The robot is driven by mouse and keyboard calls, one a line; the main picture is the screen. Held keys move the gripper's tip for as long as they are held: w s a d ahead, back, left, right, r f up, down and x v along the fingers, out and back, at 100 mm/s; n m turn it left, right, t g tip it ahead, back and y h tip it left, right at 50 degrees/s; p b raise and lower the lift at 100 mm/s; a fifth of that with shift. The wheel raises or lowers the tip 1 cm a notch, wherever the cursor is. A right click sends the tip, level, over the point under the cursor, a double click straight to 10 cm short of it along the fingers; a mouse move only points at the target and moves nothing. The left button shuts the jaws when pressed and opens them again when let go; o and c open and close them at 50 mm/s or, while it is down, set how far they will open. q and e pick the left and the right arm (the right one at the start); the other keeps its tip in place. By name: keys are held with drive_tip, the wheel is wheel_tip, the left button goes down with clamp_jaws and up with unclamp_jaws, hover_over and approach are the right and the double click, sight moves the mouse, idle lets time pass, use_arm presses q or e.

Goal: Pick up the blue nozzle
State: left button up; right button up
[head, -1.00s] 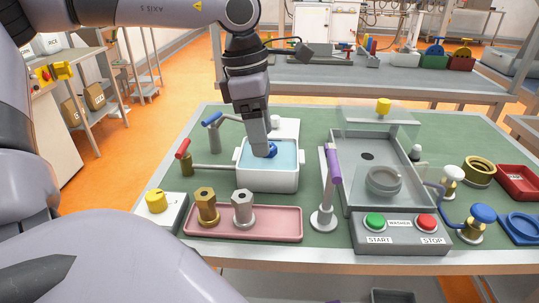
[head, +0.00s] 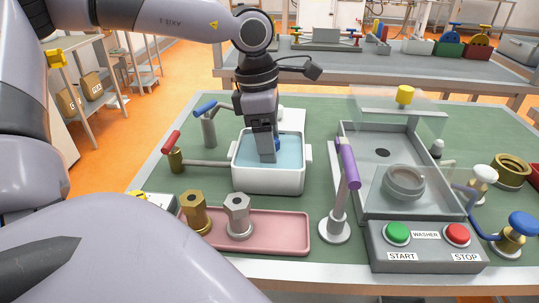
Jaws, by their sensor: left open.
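The blue nozzle (head: 277,145) shows as a small blue patch in the water of the white basin (head: 268,180), mostly hidden behind my left gripper (head: 267,158). The left gripper points down into the basin from above, with its fingertips at the water beside the nozzle. It is open; the fingers overlap in this view, so I cannot tell whether the nozzle lies between them. My right gripper is not in view.
A pink tray (head: 275,230) with a brass nozzle (head: 195,213) and a silver nozzle (head: 238,216) is in front of the basin. A purple-handled tap (head: 346,165) and the washer (head: 425,245) stand to the right. Red- and blue-handled taps (head: 172,150) are at the left.

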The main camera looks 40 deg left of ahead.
use_arm(q)
drive_tip(key=shift+w+d+f, duration=0.15)
drive_tip(key=shift+f, duration=1.1)
drive_tip(key=c, duration=1.2)
drive_tip(key=shift+o, duration=0.2)
